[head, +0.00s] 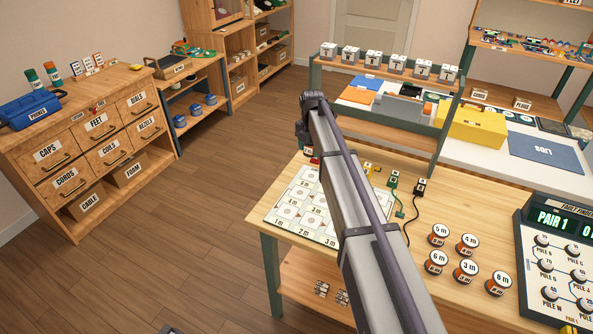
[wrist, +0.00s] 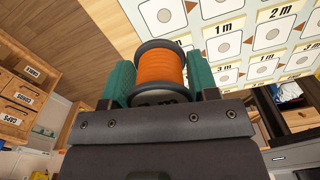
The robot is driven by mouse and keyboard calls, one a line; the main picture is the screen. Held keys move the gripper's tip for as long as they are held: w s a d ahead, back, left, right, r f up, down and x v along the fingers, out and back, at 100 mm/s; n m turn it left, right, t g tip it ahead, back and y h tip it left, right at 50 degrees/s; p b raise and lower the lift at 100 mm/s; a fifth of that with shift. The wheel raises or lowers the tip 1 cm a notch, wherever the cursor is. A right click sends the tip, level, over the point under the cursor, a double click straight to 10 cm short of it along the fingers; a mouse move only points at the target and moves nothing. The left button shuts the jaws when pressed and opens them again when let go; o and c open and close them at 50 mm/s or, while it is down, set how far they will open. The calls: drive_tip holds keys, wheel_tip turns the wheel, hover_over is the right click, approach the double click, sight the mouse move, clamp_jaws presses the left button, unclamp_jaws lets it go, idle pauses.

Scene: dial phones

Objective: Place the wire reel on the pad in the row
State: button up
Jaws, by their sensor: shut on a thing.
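My gripper (wrist: 163,78) is shut on an orange wire reel (wrist: 162,67) with dark flanges, held between its two teal fingers. The reel's label is mostly cut off by the gripper body; its number is unclear. Beyond it in the wrist view is the pale pad board (wrist: 211,37), with square pads and labels such as 1 m and 2 m.
Several labelled reels, among them the 5 m (head: 440,231) and 8 m (head: 498,281), stand right of my arm. A line tester (head: 560,262) is at the table's right. Plugs with cords (head: 420,187) lie near the back. A shelf rack (head: 385,90) stands behind.

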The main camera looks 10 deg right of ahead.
drive_tip(key=b, duration=0.6)
hover_over(311, 175)
wheel_tip(311, 175, down, 6)
drive_tip(key=shift+s+f, duration=0.15)
drive_tip(key=shift+f, duration=0.05)
wheel_tip(311, 175, down, 4)
drive_tip(key=b, duration=0.4)
drive_tip(key=shift+r+p, duration=0.25)
drive_tip(key=shift+p, duration=0.05)
drive_tip(key=shift+c, duration=0.3)
drive_tip(key=shift+f, duration=0.25)
drive_tip(key=o, duration=1)
drive_tip(key=shift+r, duration=0.1)
wheel_tip(311, 175, up, 13)
drive_tip(key=p, duration=1.2)
drive_tip(key=shift+f, duration=0.25)
